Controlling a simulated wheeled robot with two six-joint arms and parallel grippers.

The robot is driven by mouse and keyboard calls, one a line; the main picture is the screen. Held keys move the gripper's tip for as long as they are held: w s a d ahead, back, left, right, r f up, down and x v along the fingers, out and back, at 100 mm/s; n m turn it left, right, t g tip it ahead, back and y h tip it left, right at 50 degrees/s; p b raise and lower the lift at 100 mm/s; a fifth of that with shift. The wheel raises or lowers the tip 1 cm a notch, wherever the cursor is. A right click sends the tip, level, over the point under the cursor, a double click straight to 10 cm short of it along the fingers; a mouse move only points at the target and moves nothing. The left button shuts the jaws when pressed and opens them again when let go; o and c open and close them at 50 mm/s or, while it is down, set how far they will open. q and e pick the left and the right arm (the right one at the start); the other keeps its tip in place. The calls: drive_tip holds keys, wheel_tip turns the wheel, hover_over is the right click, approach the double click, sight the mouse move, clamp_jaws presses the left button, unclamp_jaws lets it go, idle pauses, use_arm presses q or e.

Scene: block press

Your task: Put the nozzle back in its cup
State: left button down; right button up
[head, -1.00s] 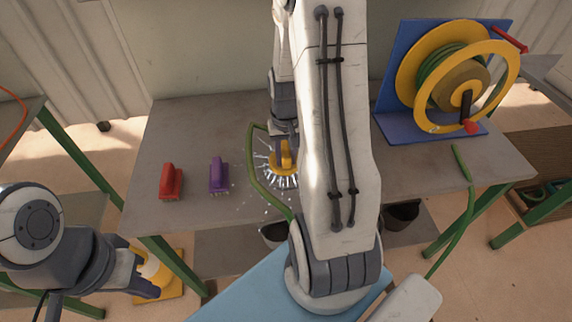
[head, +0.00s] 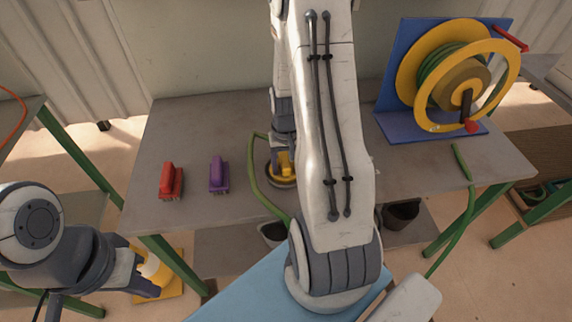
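My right gripper (head: 283,143) points down over the yellow piece (head: 284,168) in the middle of the table, partly hidden by my forearm. The green hose (head: 256,180) loops up from the table's front edge to this gripper. The gripper appears shut on the nozzle at the hose's end; fingers and nozzle are largely hidden. Two dark cups sit below the front edge, one left (head: 271,234) and one right (head: 402,214) of my arm; I cannot tell which is the nozzle's. My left gripper (head: 145,274) is open and empty at lower left, away from the table.
A yellow hose reel (head: 455,75) on a blue stand is at the back right. Green hose (head: 462,165) also hangs over the right front edge.

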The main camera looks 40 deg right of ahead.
sight(286, 163)
wheel_tip(286, 163, up, 12)
drive_tip(key=shift+r+p, duration=0.2)
drive_tip(key=shift+p, duration=0.25)
drive_tip(key=s+a+r+n, duration=0.1)
drive_tip(key=a+r+n, duration=0.15)
drive_tip(key=a, duration=0.65)
drive_tip(key=a+r+n, duration=0.1)
drive_tip(key=a+n, duration=0.3)
drive_tip(key=a, duration=0.4)
drive_tip(key=s+a+r+n+y, duration=0.1)
drive_tip(key=s+a+r+n, duration=0.1)
drive_tip(key=s+a+n, duration=0.5)
drive_tip(key=s+a, duration=0.6)
drive_tip(key=s, duration=0.1)
drive_tip(key=shift+r, duration=0.1)
